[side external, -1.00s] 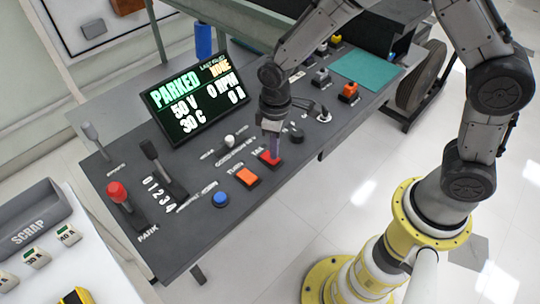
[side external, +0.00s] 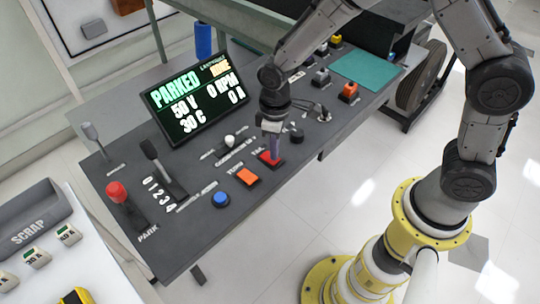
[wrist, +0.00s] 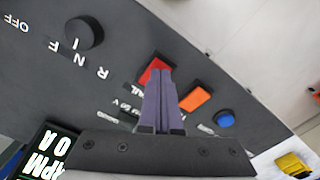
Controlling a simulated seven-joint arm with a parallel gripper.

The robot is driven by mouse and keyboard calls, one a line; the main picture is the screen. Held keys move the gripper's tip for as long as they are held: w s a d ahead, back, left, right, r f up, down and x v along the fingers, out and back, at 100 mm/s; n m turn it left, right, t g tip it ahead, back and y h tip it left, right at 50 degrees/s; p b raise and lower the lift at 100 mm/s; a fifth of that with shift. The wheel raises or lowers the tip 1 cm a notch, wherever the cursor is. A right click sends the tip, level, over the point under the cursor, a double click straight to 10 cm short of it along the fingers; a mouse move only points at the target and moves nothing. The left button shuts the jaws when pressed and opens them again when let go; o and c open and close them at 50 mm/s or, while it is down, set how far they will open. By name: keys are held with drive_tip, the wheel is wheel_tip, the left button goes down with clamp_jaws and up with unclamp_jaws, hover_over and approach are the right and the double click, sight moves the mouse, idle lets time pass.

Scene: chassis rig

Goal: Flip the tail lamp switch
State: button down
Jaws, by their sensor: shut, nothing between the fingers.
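The tail lamp switch (side external: 269,159) is a red rocker labelled TAIL on the dark console. It also shows in the wrist view (wrist: 150,72), partly hidden behind my fingers. My gripper (side external: 270,153) points down over this switch, its purple fingers shut with nothing between them. In the wrist view the closed fingertips (wrist: 158,72) overlap the red rocker. I cannot tell whether they touch it or are just above it.
An orange TURN switch (side external: 248,176) and a blue button (side external: 221,199) are close by on the left. A black knob (side external: 296,135) is on the right. A lit display (side external: 195,97) reading PARKED stands behind. A red-topped lever (side external: 117,193) is at far left.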

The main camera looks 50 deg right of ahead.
drive_tip(key=shift+f, duration=0.8)
idle(0.4)
drive_tip(key=shift+r, duration=3.55)
drive_tip(key=s+d+r+m+t, duration=0.1)
drive_tip(key=s+d+r+t, duration=0.2)
drive_tip(key=r, duration=0.5)
drive_tip(key=s+d+r+m+t, duration=0.1)
drive_tip(key=s+d+r+m, duration=0.1)
drive_tip(key=d+r, duration=0.45)
drive_tip(key=s+d+r+m+t, duration=0.1)
drive_tip(key=s+d+m, duration=0.1)
drive_tip(key=s, duration=1.2)
drive_tip(key=shift+s+r+m+t, duration=0.25)
drive_tip(key=shift+s+m+t, duration=0.1)
drive_tip(key=shift+m, duration=0.15)
